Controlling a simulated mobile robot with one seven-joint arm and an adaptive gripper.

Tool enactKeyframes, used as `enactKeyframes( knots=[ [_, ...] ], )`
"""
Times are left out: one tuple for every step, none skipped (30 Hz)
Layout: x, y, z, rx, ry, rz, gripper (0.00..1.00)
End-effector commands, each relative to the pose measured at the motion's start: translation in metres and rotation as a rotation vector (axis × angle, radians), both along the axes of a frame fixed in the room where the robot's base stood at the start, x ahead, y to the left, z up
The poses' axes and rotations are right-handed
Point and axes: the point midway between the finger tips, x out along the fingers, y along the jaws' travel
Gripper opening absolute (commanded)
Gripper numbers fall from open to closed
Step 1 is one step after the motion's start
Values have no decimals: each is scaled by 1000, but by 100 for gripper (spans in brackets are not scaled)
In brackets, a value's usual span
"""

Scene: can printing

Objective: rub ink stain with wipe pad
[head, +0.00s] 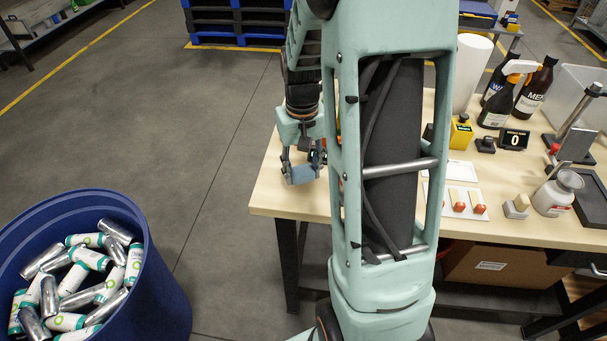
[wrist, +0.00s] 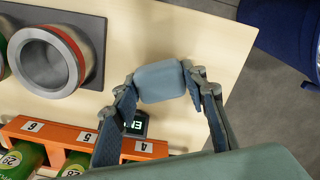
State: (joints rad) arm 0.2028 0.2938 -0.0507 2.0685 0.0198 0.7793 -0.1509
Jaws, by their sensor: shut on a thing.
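The wipe pad (wrist: 160,82) is a small blue-grey rounded block. My gripper (wrist: 163,78) is shut on it, with one finger on each side. In the head view my gripper (head: 302,166) and the pad (head: 303,175) are near the left end of the light wooden table (head: 285,198). I cannot tell whether the pad touches the tabletop. I see no ink stain in either view; the area under the pad and behind my arm is hidden.
In the wrist view, a metal ring fixture (wrist: 45,62) with a red band stands left of the pad, and an orange numbered rack (wrist: 85,138) holds green cans (wrist: 22,160). Bottles (head: 497,100) stand at the table's back right. A blue bin (head: 155,290) of cans stands on the floor.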

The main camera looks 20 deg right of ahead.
Motion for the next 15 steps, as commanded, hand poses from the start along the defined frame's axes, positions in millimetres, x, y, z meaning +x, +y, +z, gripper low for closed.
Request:
enactKeyframes(
  knots=[
    [1,1,8,0,1,1,17],
    [1,1,11,0,1,1,17],
    [2,1,14,0,1,2,17],
    [2,1,17,0,1,2,17],
    [3,2,20,0,1,2,17],
    [3,2,24,0,1,2,17],
    [4,2,26,0,1,2,17],
    [4,2,29,0,1,2,17],
    [5,2,33,0,0,2,17],
    [6,3,35,0,0,2,17],
    [6,3,38,0,0,2,17],
    [7,3,42,0,0,3,17],
    [7,3,44,0,0,3,17],
    [7,3,47,0,0,3,17],
    [8,4,51,0,0,3,17]
  ],
)
